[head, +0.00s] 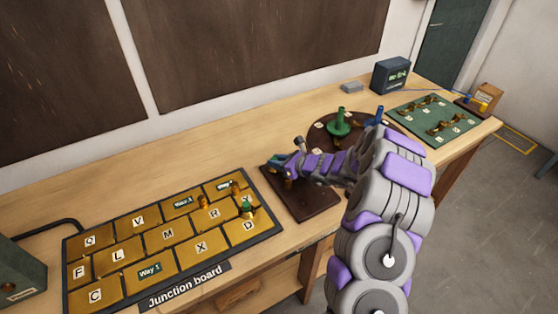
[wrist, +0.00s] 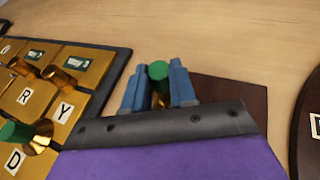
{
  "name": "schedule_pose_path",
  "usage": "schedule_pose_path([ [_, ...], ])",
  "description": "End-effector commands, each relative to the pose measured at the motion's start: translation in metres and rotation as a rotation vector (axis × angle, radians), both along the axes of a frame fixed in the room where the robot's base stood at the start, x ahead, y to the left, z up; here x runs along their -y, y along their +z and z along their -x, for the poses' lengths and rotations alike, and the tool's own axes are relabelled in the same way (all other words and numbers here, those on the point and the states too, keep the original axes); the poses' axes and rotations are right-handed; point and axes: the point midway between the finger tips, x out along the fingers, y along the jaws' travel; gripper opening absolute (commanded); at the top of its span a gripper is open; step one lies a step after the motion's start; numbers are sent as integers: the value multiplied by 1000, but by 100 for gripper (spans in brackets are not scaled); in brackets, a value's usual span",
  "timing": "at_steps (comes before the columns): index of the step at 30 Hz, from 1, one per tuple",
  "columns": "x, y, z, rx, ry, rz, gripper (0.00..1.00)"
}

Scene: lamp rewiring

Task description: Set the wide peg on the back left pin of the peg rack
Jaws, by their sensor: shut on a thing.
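My gripper (wrist: 158,88) has blue fingers shut on the wide peg (wrist: 158,70), which shows a green top with brass below it. In the head view my gripper (head: 274,165) is over the back left part of a dark brown board, the peg rack (head: 308,206). The rack also shows in the wrist view (wrist: 236,92), to the right of and beyond the fingers. A small brass upright (head: 288,183) shows at the rack's left side. My arm hides much of the rack, and I cannot tell whether the peg touches a pin.
The junction board (head: 133,247) with lettered brass plates lies left of the rack, with several brass pieces at its right end. A round dark turntable (head: 318,138) with a green spool (head: 339,124) stands behind my arm. Bare wood (head: 190,150) lies behind the junction board.

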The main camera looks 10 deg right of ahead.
Motion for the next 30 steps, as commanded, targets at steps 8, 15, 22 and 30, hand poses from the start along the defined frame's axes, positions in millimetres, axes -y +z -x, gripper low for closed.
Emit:
schedule_pose_path([
  [8,3,0,0,0,-1,-3,0],
  [15,2,-3,0,0,-1,-3,0],
  [22,1,-2,0,0,0,-1,47],
  [30,2,-2,0,0,-1,-3,56],
])
